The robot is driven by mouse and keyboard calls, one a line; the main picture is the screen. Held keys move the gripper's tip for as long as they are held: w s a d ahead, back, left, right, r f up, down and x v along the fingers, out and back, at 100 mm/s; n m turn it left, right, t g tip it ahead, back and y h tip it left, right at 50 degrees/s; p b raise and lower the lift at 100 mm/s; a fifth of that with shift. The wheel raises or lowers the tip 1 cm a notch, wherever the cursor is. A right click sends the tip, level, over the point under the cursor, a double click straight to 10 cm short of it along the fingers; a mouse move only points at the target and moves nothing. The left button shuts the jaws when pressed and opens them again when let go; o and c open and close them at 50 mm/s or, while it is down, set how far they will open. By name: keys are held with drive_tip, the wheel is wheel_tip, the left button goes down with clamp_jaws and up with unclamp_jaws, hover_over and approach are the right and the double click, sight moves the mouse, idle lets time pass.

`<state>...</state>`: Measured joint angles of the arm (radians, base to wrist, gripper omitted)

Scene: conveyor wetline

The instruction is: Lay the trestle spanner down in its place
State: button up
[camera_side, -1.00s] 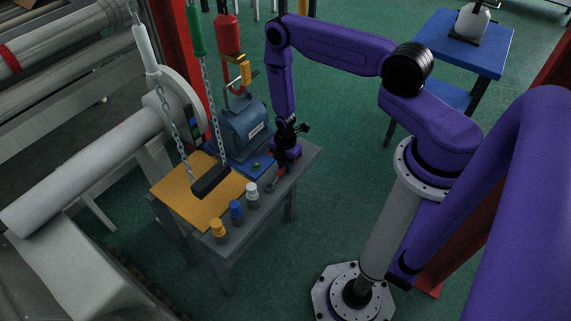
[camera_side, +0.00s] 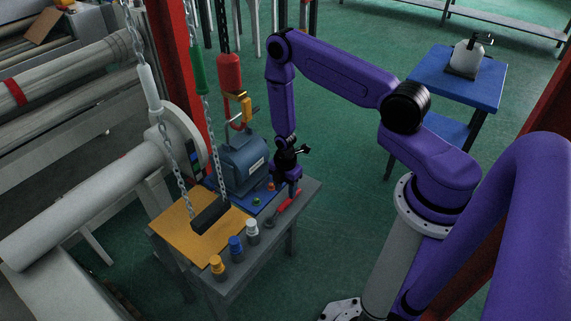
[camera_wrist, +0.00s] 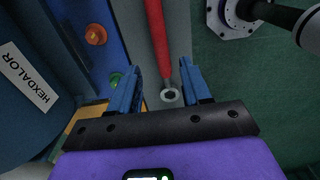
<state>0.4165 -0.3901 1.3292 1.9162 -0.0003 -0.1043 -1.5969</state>
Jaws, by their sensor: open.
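The spanner (camera_side: 286,207), with a red handle and a grey ring end, lies on the grey right-hand strip of the small workbench (camera_side: 262,243). In the wrist view the spanner (camera_wrist: 158,38) runs between my fingers, its ring end nearest the palm. My gripper (camera_side: 292,186) is above the spanner's far part in the side view. It is open, with blue fingers apart on either side of the handle in the wrist view (camera_wrist: 160,76). I see a gap between gripper and spanner in the side view.
A blue-grey motor (camera_side: 243,165) stands left of my gripper on a blue plate (camera_wrist: 108,14) with orange and green buttons. A chain-hung black bar (camera_side: 210,216) is over the yellow board (camera_side: 180,230). Several capped bottles (camera_side: 235,246) line the front. Green floor lies right.

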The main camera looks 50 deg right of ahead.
sight(285, 202)
wheel_tip(285, 202, up, 11)
drive_tip(key=s+a+r+m, duration=0.1)
drive_tip(key=s+a+r, duration=0.3)
drive_tip(key=a+r, duration=0.3)
drive_tip(key=s+a+r+m, duration=0.2)
drive_tip(key=s+a+r, duration=0.25)
drive_tip(key=r, duration=0.55)
drive_tip(key=s+r+m, duration=0.1)
drive_tip(key=s+r, duration=0.3)
drive_tip(key=s, duration=0.4)
drive_tip(key=s+r+m, duration=0.1)
drive_tip(key=s+r, duration=0.4)
drive_tip(key=s, duration=0.3)
drive_tip(key=shift+r, duration=0.3)
drive_tip(key=shift+s, duration=0.1)
